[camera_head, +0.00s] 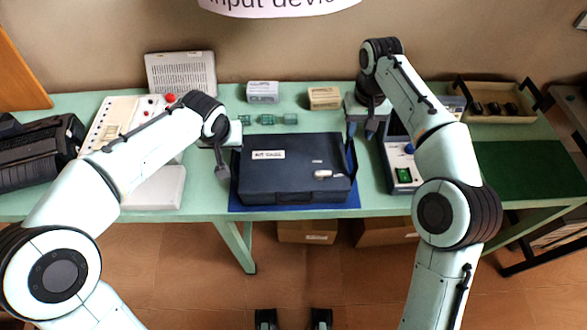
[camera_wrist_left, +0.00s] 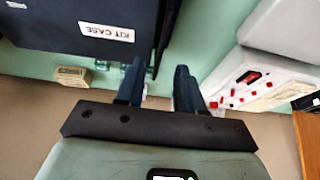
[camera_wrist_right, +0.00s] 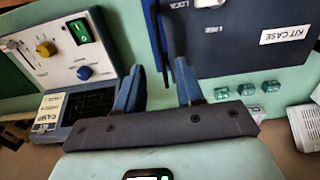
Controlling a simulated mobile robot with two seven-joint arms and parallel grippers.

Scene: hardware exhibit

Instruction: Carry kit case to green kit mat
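The dark blue kit case (camera_head: 285,178), with a white "KIT CASE" label, lies closed on a blue mat (camera_head: 240,208). It also shows in the left wrist view (camera_wrist_left: 85,10) and right wrist view (camera_wrist_right: 245,45). The green kit mat (camera_head: 530,168) lies bare at the table's right end. My left gripper (camera_head: 222,172) is beside the case's left side; its fingers (camera_wrist_left: 158,85) are apart, with the side handle (camera_wrist_left: 167,40) near the gap. My right gripper (camera_head: 370,130) is by the right side, fingers (camera_wrist_right: 157,80) apart, the side handle (camera_wrist_right: 157,35) ahead of the gap. Neither visibly holds anything.
A control box with a green switch (camera_head: 404,175) stands between the case and green mat. A tray (camera_head: 495,117) is behind the mat. Small teal blocks (camera_head: 267,119) and two small boxes (camera_head: 262,92) are behind the case. A white device (camera_head: 155,188) is to the left.

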